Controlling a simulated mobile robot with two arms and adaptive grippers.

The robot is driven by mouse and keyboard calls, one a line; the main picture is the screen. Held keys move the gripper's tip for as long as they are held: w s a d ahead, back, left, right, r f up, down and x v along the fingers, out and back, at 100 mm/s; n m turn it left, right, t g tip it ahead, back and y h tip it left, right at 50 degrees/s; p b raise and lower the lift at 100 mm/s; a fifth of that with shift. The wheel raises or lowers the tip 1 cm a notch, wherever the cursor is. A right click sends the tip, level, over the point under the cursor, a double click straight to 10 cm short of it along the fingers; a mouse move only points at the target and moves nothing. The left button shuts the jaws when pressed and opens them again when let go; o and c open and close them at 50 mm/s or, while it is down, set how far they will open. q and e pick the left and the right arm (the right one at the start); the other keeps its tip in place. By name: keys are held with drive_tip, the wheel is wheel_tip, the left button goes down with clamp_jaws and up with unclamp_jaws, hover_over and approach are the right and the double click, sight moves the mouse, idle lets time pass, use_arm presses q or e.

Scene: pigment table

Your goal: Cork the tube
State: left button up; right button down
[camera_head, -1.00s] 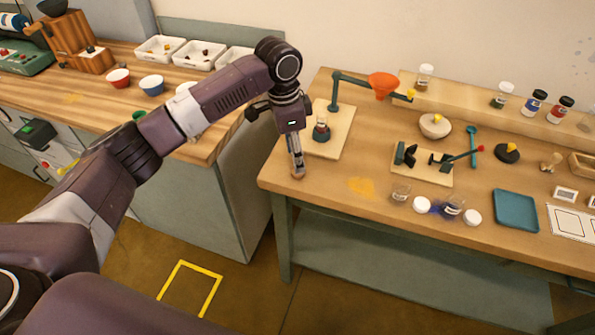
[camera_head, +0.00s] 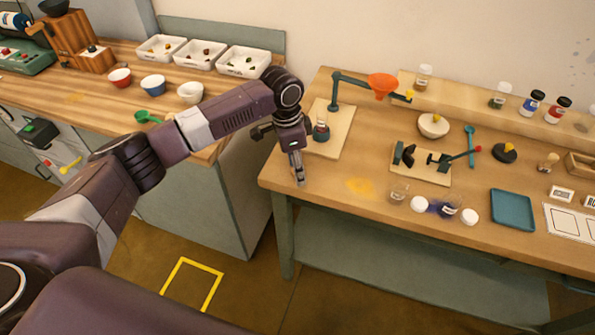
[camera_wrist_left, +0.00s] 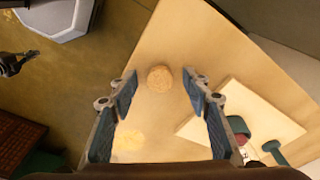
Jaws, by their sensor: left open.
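A round tan cork (camera_wrist_left: 160,78) rests on the wooden tabletop in the left wrist view. It lies between and just beyond my open left fingers (camera_wrist_left: 158,82), apart from both. In the head view my left gripper (camera_head: 299,178) points down over the table's left front corner, and I cannot make out the cork there. The tube (camera_head: 321,128), with reddish contents, stands in a dark holder on the pale stand board, just behind and right of my gripper. It shows at the right in the left wrist view (camera_wrist_left: 241,139). My right gripper is not in view.
Jars, white lids and a clamp fixture lie farther right. A yellow powder patch (camera_head: 360,185) lies right of my gripper. A gap separates this table from the left counter (camera_head: 215,148).

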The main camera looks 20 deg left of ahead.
use_arm(q)
drive_tip(key=c, duration=0.8)
drive_tip(key=shift+r, duration=0.1)
wheel_tip(320, 180, up, 20)
drive_tip(key=b, duration=0.2)
drive_tip(key=shift+b, duration=0.3)
